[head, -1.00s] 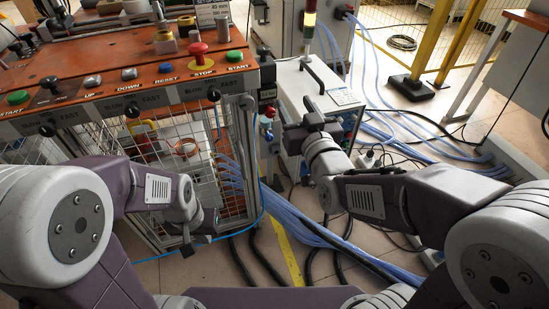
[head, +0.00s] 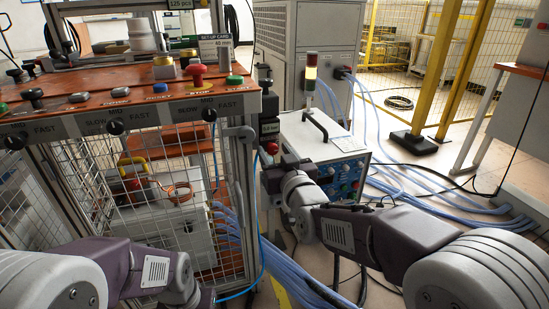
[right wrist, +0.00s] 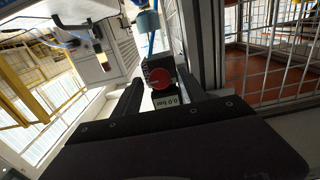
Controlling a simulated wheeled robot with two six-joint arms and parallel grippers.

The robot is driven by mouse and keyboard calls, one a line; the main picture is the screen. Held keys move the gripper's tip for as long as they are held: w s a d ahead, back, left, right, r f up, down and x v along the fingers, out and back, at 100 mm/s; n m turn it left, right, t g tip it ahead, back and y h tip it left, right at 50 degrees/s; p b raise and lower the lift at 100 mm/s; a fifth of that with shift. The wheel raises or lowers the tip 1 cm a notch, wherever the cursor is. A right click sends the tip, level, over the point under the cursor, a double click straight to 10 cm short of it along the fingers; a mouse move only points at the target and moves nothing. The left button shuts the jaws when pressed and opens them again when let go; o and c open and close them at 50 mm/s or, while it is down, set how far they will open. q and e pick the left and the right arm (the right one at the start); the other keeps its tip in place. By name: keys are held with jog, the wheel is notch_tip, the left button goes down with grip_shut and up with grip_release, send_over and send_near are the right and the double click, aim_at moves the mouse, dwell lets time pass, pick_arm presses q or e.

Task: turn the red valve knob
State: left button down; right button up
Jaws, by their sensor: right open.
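The red valve knob (right wrist: 161,79) is a round disc facing the camera in the right wrist view, with a small "0.0 bar" display (right wrist: 165,101) beside it. In the head view the knob (head: 272,148) is a small red spot on the column at the cage's right edge. My right gripper (right wrist: 163,90) is open, with one finger on each side of the knob in the wrist view. I cannot tell whether the fingers touch it. In the head view my right gripper (head: 281,168) is just below and right of the knob. My left gripper (head: 198,296) is low, partly cut off by the bottom edge.
The orange control panel (head: 135,98) with several buttons stands on a mesh cage (head: 225,262) at left. A white box (head: 305,137) with a handle stands right of the knob. Blue hoses (head: 390,180) run across the floor. A yellow post (head: 436,65) stands at right.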

jog(key=shift+w, duration=0.2)
grip_shut()
jog(key=shift+a, duration=0.1)
jog(key=shift+n, duration=0.4)
jog(key=n+p, duration=0.1)
jog(key=n, duration=0.2)
jog(key=shift+r+n, duration=0.1)
jog(key=shift+n, duration=0.3)
jog(key=n+p, duration=0.1)
jog(key=n, duration=0.3)
jog(key=shift+a+p, duration=0.1)
jog(key=shift+p, duration=0.3)
jog(key=n+p, duration=0.1)
jog(key=n, duration=0.4)
jog(key=shift+s+f+n+p, duration=0.15)
jog(key=shift+n+p, duration=0.2)
jog(key=shift+n, duration=0.75)
jog(key=shift+w+f+n+p, duration=0.1)
jog(key=shift+n+p, duration=0.25)
jog(key=shift+n, duration=0.75)
